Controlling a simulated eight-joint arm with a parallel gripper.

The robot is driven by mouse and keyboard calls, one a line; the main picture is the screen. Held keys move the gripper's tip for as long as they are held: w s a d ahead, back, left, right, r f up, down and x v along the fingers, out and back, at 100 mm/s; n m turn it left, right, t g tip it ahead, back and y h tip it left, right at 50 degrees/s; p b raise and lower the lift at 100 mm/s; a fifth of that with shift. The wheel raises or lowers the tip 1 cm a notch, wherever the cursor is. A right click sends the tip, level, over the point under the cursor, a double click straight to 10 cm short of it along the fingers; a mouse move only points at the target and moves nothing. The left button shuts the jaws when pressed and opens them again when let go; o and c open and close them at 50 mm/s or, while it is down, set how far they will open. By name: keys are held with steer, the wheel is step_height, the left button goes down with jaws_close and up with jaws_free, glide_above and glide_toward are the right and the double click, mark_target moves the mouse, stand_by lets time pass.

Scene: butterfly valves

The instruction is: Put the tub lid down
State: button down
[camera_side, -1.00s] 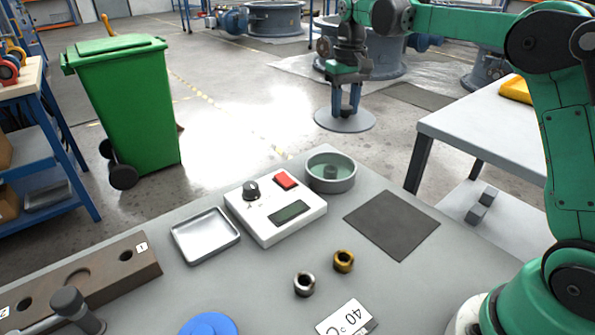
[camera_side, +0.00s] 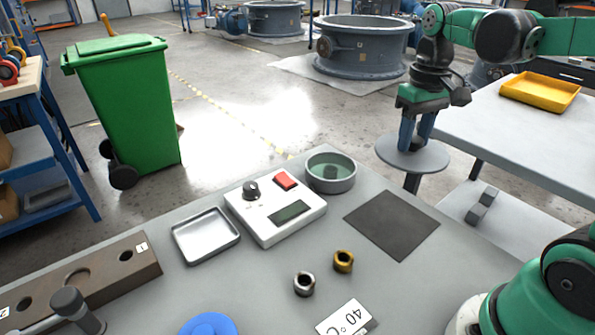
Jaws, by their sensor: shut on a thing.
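The tub lid (camera_side: 413,158) is a flat round grey disc. My gripper (camera_side: 417,135) is shut on the top of it, with its blue fingers pointing down. In the picture the lid lies to the right of the open tub (camera_side: 331,173) and above the dark mat, overlapping the left edge of the far white table. It looks held in the air, roughly level; its height is hard to tell. The tub is a round grey container with greenish liquid and a small dark thing inside. The part of the lid between my fingers is partly hidden.
A dark square mat (camera_side: 392,225) lies bare on the grey bench (camera_side: 400,290). A white control box (camera_side: 275,210) stands beside the tub, with a metal tray (camera_side: 206,236) to its left. A yellow tray (camera_side: 540,91) sits on the white table.

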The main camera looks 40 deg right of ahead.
mark_target(410, 154)
step_height(410, 154, down, 16)
steer(key=shift+r, duration=0.25)
stand_by(0.3)
steer(key=shift+f, duration=0.1)
steer(key=shift+c, duration=2.4)
jaws_free()
step_height(410, 154, up, 12)
steer(key=shift+r, duration=0.1)
steer(key=shift+a+r, duration=0.1)
steer(key=shift+a, duration=0.3)
steer(key=a+n+t, duration=0.3)
steer(key=a+t, duration=0.4)
steer(key=a, duration=0.2)
steer(key=shift+w+r, duration=0.25)
steer(key=shift+r, duration=0.05)
steer(key=shift+d, duration=0.1)
